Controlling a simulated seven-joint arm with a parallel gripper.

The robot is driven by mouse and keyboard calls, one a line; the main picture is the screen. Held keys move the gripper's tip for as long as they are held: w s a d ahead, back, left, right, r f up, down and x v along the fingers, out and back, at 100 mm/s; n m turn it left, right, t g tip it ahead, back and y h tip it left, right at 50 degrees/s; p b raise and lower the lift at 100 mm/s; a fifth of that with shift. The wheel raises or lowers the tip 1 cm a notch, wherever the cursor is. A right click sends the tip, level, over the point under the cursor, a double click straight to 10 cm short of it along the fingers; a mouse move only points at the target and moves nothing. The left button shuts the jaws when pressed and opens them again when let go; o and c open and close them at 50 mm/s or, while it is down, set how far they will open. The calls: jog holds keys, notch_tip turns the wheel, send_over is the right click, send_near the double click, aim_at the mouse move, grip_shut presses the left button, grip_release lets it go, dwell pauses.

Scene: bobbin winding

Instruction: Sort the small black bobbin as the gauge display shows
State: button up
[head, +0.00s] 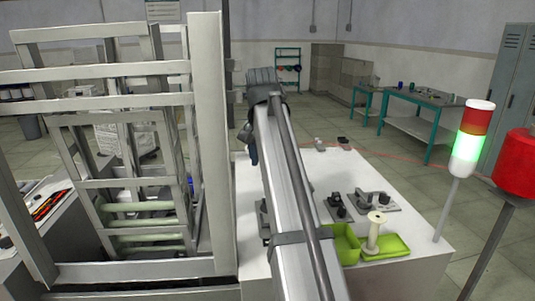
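I cannot pick out the small black bobbin for certain. A small dark item (344,142) lies at the far edge of the white table, too small to identify. Two grey fixtures with dark parts, one on the left (337,207) and one on the right (373,200), stand mid-table; I see no readable gauge display. A pale spool (376,228) stands upright on a green tray (399,247), beside a green bin (345,241). My arm crosses the middle of the view and hides part of the table. My gripper is not visible.
The white table (413,222) has clear room at its right side. A signal tower (472,140) with a lit green section stands at its right edge, near a red object (515,165) on a post. A grey metal frame (208,150) rises close on the left.

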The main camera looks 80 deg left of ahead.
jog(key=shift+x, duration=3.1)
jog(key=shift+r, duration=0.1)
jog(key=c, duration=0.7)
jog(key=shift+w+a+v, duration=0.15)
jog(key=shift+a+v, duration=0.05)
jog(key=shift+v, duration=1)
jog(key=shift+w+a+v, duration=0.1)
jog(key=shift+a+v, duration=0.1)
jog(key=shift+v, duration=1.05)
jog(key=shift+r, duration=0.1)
